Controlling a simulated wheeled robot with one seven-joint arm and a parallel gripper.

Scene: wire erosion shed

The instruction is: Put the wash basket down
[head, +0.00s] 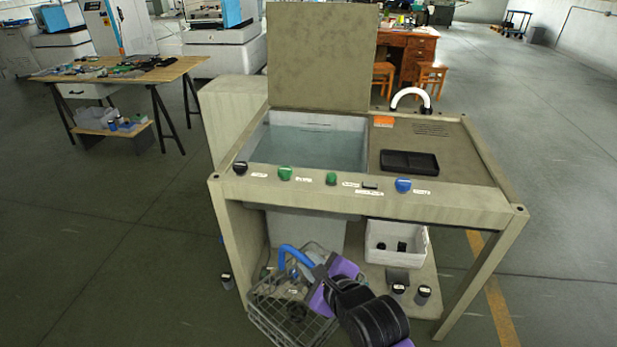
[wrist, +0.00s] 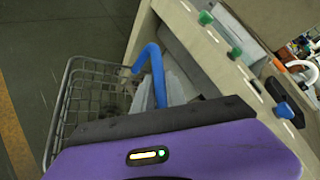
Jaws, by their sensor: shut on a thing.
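The wash basket (head: 285,315) is a grey wire-mesh basket with a blue handle (head: 294,252). It hangs tilted in front of the wash station's lower shelf, below the front panel. My gripper (head: 318,273) is at the blue handle and shut on it; the fingertips are partly hidden. In the wrist view the basket (wrist: 88,105) is at the left, its blue handle (wrist: 155,72) rising beyond my purple gripper body. Some pale items show inside the basket, but I cannot tell what they are.
The wash station has an open water tank (head: 310,143) with a raised lid (head: 320,55), and a deck with a black tray (head: 409,162) at right. Front knobs stick out. A white bin (head: 396,243) and small black-capped containers (head: 423,294) occupy the lower shelf.

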